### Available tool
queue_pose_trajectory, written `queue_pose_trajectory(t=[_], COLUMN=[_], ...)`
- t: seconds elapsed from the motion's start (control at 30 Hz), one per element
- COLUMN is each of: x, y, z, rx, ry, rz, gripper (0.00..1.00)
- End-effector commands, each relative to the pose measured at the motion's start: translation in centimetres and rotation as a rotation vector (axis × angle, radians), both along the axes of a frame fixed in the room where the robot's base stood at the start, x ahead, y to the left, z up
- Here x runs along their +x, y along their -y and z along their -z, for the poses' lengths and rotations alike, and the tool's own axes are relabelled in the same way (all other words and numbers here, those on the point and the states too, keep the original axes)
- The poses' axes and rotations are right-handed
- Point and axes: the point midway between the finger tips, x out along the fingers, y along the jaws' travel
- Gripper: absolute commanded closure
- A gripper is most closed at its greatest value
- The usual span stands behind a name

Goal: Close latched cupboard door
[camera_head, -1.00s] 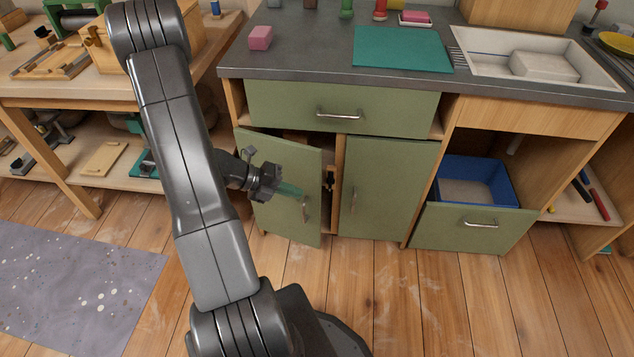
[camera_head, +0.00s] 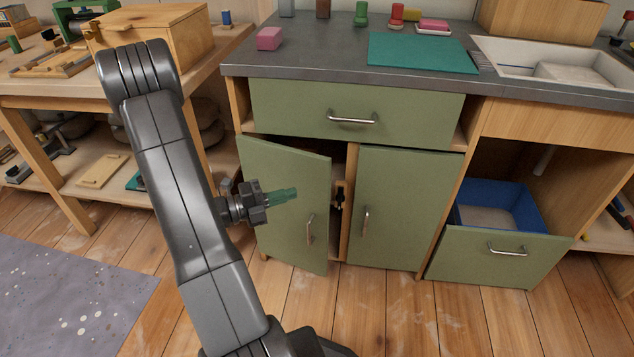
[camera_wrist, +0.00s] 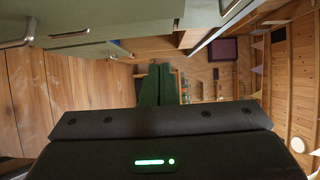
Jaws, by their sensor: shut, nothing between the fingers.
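The left cupboard door (camera_head: 285,180) is green and stands ajar, swung out a little from the front. Its metal handle (camera_head: 310,229) is near its free edge. A dark latch piece (camera_head: 340,195) shows in the gap by the wooden divider. The right cupboard door (camera_head: 405,210) is closed. My gripper (camera_head: 290,194) is shut and empty, its green fingers pointing right in front of the left door's upper part; I cannot tell whether they touch it. The fingers (camera_wrist: 158,85) also show together in the wrist view, with green cupboard fronts above them.
A closed green drawer (camera_head: 355,112) is above the doors. An open drawer front with a blue bin (camera_head: 495,205) stands out at the right under the sink. A wooden workbench (camera_head: 60,95) is at the left. The plank floor before the cupboard is clear apart from my arm.

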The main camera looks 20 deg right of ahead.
Motion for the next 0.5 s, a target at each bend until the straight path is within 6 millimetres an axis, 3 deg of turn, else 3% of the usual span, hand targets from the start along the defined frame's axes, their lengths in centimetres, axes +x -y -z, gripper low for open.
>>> queue_pose_trajectory(t=[0.47,0.5], x=[-0.3,0.4], y=[6.7,7.2], z=[0.3,0.4], rx=[0.001,0.001], ry=[0.000,0.003], rz=[0.004,0.005], gripper=[1.00,1.00])
